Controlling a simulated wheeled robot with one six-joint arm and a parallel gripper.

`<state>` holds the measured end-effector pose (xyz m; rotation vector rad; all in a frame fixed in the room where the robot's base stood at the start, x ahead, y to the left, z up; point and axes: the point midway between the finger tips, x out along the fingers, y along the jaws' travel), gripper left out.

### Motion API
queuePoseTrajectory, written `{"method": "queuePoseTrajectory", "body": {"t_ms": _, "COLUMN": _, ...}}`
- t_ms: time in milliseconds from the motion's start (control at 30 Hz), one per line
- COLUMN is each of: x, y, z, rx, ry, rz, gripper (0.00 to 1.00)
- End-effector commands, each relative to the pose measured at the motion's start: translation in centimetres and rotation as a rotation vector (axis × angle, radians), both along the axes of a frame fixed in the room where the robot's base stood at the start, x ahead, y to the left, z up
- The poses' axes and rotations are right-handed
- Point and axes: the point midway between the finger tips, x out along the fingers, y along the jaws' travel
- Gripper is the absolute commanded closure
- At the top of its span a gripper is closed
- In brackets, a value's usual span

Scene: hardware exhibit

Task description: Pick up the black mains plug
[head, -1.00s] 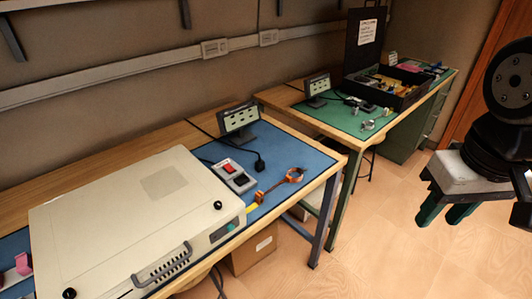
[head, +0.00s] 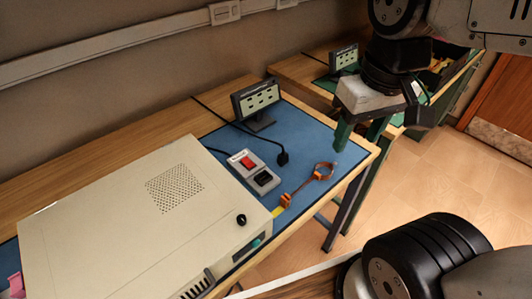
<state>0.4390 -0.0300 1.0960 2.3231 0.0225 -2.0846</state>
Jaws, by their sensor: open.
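The black mains plug (head: 283,157) lies on the blue mat (head: 222,142) at the end of a black cord. The cord runs back toward the dark display stand (head: 257,103). My gripper (head: 356,145) points down with its green fingers apart and nothing between them. It is to the right of the plug in the picture, near the right edge of the blue-mat bench. I cannot tell exactly how high it is above the bench.
A grey switch box (head: 253,171) with a red and a black rocker lies just left of the plug. An orange clamp-like tool (head: 308,184) lies in front of it. A large beige case (head: 130,225) fills the bench's left. Another bench (head: 300,68) stands behind.

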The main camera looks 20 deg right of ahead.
Motion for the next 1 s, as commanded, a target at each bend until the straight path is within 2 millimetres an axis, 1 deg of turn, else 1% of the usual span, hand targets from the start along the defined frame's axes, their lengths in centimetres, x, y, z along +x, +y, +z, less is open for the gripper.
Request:
{"method": "queuePoseTrajectory", "body": {"t_ms": 167, "x": 5.3, "y": 0.4, "z": -1.9, "rx": -0.005, "ry": 0.034, "rz": 0.074, "gripper": 0.47}}
{"method": "queuePoseTrajectory", "body": {"t_ms": 200, "x": 6.6, "y": 0.5, "z": -2.5, "rx": -0.006, "ry": 0.040, "rz": 0.094, "gripper": 0.47}}
{"method": "queuePoseTrajectory", "body": {"t_ms": 267, "x": 8.7, "y": 0.7, "z": -3.7, "rx": -0.008, "ry": 0.050, "rz": 0.124, "gripper": 0.47}}
{"method": "queuePoseTrajectory", "body": {"t_ms": 300, "x": 10.0, "y": 0.8, "z": -4.5, "rx": -0.009, "ry": 0.056, "rz": 0.145, "gripper": 0.47}}
{"method": "queuePoseTrajectory", "body": {"t_ms": 367, "x": 11.9, "y": 1.0, "z": -5.9, "rx": -0.010, "ry": 0.064, "rz": 0.175, "gripper": 0.47}}
{"method": "queuePoseTrajectory", "body": {"t_ms": 400, "x": 13.2, "y": 1.2, "z": -7.0, "rx": -0.012, "ry": 0.070, "rz": 0.196, "gripper": 0.47}}
{"method": "queuePoseTrajectory", "body": {"t_ms": 467, "x": 15.0, "y": 1.5, "z": -8.7, "rx": -0.012, "ry": 0.077, "rz": 0.226, "gripper": 0.47}}
{"method": "queuePoseTrajectory", "body": {"t_ms": 500, "x": 16.1, "y": 1.6, "z": -9.8, "rx": -0.013, "ry": 0.082, "rz": 0.245, "gripper": 0.47}}
{"method": "queuePoseTrajectory", "body": {"t_ms": 600, "x": 18.5, "y": 2.0, "z": -12.7, "rx": -0.015, "ry": 0.093, "rz": 0.289, "gripper": 0.47}}
{"method": "queuePoseTrajectory", "body": {"t_ms": 700, "x": 20.2, "y": 2.3, "z": -15.3, "rx": -0.016, "ry": 0.102, "rz": 0.324, "gripper": 0.47}}
{"method": "queuePoseTrajectory", "body": {"t_ms": 800, "x": 21.3, "y": 2.5, "z": -17.1, "rx": -0.016, "ry": 0.106, "rz": 0.348, "gripper": 0.47}}
{"method": "queuePoseTrajectory", "body": {"t_ms": 1000, "x": 22.1, "y": 2.7, "z": -19.2, "rx": -0.017, "ry": 0.110, "rz": 0.369, "gripper": 0.47}}
